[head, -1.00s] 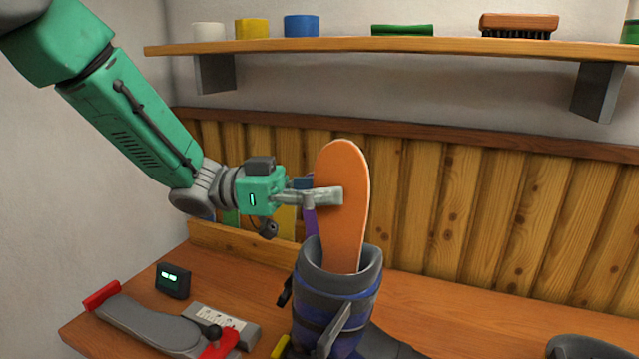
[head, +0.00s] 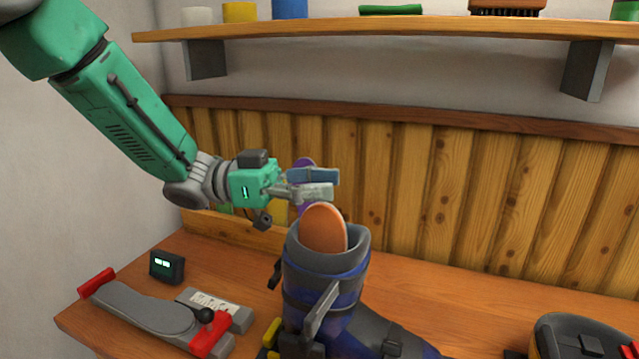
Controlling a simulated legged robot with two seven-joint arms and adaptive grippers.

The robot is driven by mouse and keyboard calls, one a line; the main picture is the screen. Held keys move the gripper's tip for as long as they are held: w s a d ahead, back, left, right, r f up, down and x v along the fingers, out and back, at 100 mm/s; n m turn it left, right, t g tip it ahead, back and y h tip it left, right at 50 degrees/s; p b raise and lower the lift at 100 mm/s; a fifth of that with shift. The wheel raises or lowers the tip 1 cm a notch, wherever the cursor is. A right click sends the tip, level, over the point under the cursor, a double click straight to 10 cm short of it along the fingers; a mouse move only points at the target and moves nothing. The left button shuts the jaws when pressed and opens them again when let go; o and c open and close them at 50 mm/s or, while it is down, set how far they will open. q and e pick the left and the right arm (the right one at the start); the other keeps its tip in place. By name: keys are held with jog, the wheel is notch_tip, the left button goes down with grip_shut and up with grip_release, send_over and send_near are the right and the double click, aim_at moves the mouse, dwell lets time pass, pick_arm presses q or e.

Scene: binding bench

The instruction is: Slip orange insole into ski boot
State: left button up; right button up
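The orange insole (head: 324,229) stands upright inside the ski boot, with only its rounded top end showing above the cuff. The rest of it is hidden in the boot. The dark grey and blue ski boot (head: 338,289) stands on the bench with its toe pointing to the lower right. My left gripper (head: 316,184) is just above the insole's top. Its two fingers are apart with nothing between them, and it appears clear of the insole. My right gripper is not in view.
A grey binding with red ends (head: 148,309) and a small display box (head: 167,266) are on the bench at left. Another dark boot or binding part (head: 580,338) is at lower right. A shelf (head: 400,27) spans the back wall. The bench right of the boot is mostly clear.

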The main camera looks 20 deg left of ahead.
pick_arm(q)
jog(key=shift+a, duration=0.35)
jog(key=s+a, duration=0.1)
jog(key=a, duration=0.9)
jog(key=shift+s+a+f, duration=0.2)
jog(key=shift+a+f, duration=0.2)
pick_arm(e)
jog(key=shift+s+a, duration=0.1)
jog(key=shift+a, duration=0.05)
pick_arm(q)
jog(key=shift+a+f, duration=0.1)
jog(key=shift+a, duration=0.25)
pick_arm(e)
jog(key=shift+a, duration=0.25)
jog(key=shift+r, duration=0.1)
pick_arm(q)
jog(key=shift+d, duration=0.25)
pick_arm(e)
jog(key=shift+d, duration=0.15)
